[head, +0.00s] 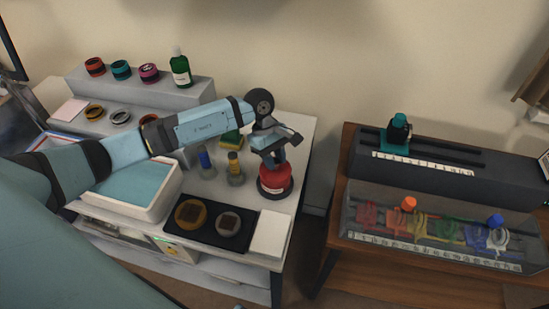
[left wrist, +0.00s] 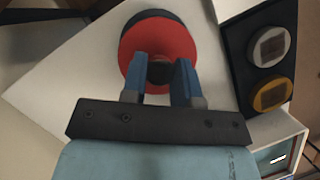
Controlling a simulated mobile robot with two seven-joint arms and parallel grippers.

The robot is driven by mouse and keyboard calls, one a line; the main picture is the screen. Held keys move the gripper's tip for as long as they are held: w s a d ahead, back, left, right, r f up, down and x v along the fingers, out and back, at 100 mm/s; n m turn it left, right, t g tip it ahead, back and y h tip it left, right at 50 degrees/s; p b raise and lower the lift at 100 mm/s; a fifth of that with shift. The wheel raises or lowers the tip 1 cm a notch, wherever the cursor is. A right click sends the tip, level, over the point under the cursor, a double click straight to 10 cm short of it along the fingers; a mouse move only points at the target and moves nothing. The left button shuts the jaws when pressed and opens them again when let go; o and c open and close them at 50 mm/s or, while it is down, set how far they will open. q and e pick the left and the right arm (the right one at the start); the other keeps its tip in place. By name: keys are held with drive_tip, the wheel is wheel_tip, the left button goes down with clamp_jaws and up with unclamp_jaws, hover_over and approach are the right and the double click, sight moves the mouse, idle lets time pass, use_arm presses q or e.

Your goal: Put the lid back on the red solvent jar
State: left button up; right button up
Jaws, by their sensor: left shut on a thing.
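The red solvent jar (head: 275,181) stands near the right end of the white bench, with a dark band around its bottom. My left gripper (head: 274,162) is directly above it, pointing down. In the left wrist view, the blue fingers (left wrist: 160,74) are closed on a small dark knob (left wrist: 160,73) at the middle of a round red top (left wrist: 157,42), which looks like the lid. A dark round edge shows beyond the red. The gripper hides much of the top, so I cannot tell whether the lid is seated or slightly above the jar. My right gripper is not seen.
Small bottles with blue (head: 205,161) and yellow (head: 234,164) tops stand left of the jar. A black tray (head: 215,238) with two round parts and a white block (head: 270,234) lie in front. A blue-lined basin (head: 135,187) is farther left. A gap separates the wooden table (head: 337,235).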

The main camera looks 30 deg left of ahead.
use_arm(q)
drive_tip(key=shift+b, duration=0.4)
idle(0.5)
drive_tip(key=o, duration=1.5)
drive_tip(key=shift+r+p, duration=1.15)
drive_tip(key=shift+r, duration=2.35)
drive_tip(key=shift+c, duration=0.6)
clamp_jaws()
